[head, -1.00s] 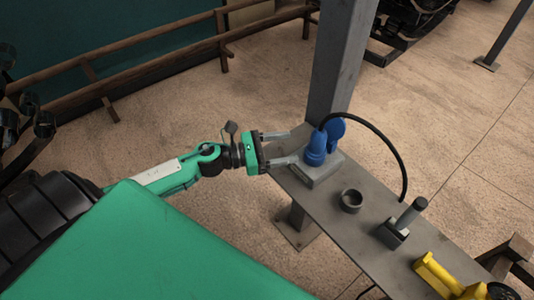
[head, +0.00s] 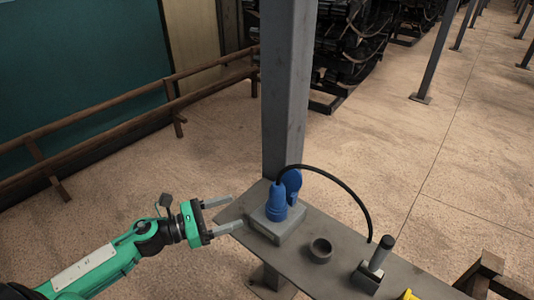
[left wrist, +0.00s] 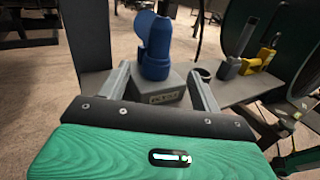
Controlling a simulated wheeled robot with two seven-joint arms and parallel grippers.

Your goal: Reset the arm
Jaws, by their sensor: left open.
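My left gripper (head: 232,214) is open and empty at the left edge of a narrow grey metal bench (head: 335,262). Its two fingers point toward a grey box with a blue plug (head: 277,201) on top and a black cable arching to the right. In the left wrist view the fingers (left wrist: 158,88) are spread, with the grey box (left wrist: 160,92) and blue plug (left wrist: 155,45) beyond and between them. I cannot tell whether a finger touches the box.
A grey post (head: 285,90) rises behind the bench. A dark ring (head: 320,250), a grey block with an upright handle (head: 372,268) and a yellow part (head: 408,295) are on the bench. A wooden rail (head: 120,108) runs at the back left.

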